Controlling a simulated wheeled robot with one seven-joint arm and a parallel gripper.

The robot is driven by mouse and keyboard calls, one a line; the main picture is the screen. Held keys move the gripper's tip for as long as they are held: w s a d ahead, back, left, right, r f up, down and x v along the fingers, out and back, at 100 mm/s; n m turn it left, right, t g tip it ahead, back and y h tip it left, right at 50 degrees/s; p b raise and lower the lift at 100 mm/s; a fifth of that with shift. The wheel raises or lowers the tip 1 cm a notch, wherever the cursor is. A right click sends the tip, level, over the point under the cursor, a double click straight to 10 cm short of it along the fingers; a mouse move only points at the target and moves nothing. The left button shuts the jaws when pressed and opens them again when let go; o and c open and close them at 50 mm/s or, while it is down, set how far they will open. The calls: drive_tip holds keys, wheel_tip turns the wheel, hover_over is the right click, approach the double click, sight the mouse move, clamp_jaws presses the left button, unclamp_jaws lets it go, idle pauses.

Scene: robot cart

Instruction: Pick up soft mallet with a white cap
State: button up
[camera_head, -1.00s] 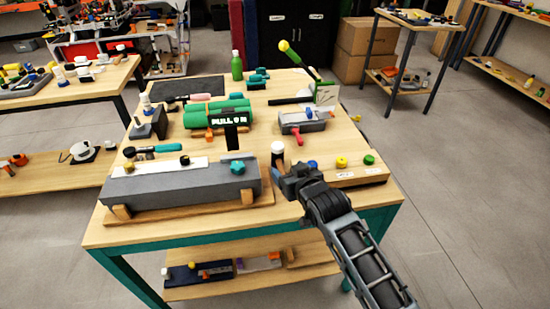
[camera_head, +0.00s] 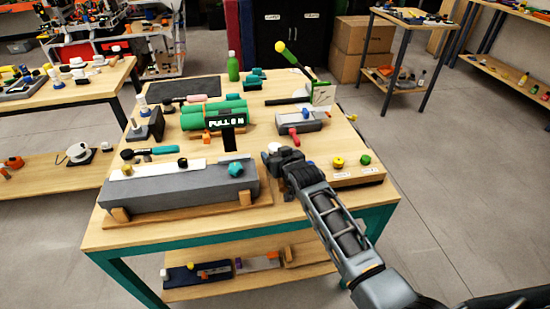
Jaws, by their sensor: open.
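A white rounded cap (camera_head: 274,147) shows just behind the end of my arm, near the middle of the worktable (camera_head: 150,233); it looks like the soft mallet's cap. The rest of that piece is hidden by my gripper. My gripper (camera_head: 272,157) is open, low over the table, right at the white cap. I cannot tell whether the fingers are around the piece or only beside it.
A long grey block (camera_head: 180,188) lies to the left on a wooden base. A grey box with a red handle (camera_head: 294,134) stands behind my gripper. A wooden board with yellow (camera_head: 338,162) and green (camera_head: 365,159) knobs is right. Green cylinders (camera_head: 205,122) lie further back.

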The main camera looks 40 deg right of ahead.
drive_tip(key=shift+c, duration=0.3)
drive_tip(key=c, duration=1.2)
clamp_jaws()
drive_tip(key=shift+r, duration=0.1)
